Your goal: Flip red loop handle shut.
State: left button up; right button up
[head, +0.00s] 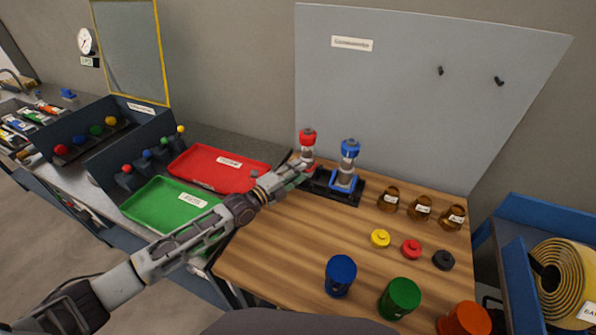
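The red-topped pump (307,142) stands upright at the left end of a black base (352,196) near the back of the wooden table. Its lower front is covered by my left gripper (302,169), so I cannot make out the red loop handle or its position. The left gripper is at the pump's lower front; whether it touches is unclear. Its fingers are too small to tell open from shut. The blue-topped pump (349,152) stands to the right, with a blue loop handle (342,184) low at its front. My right gripper is not in view.
Brown jars (388,199) stand right of the base. Yellow (380,238), red (411,249) and black (443,260) lids lie in front. Blue (340,276), green (399,298) and orange (464,319) containers stand near the front edge. Red (215,180) and green (160,212) trays lie left.

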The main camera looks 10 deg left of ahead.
pick_arm(q)
jog(key=shift+w+d, duration=0.25)
jog(key=shift+d, duration=0.05)
grip_shut()
dwell(0.4)
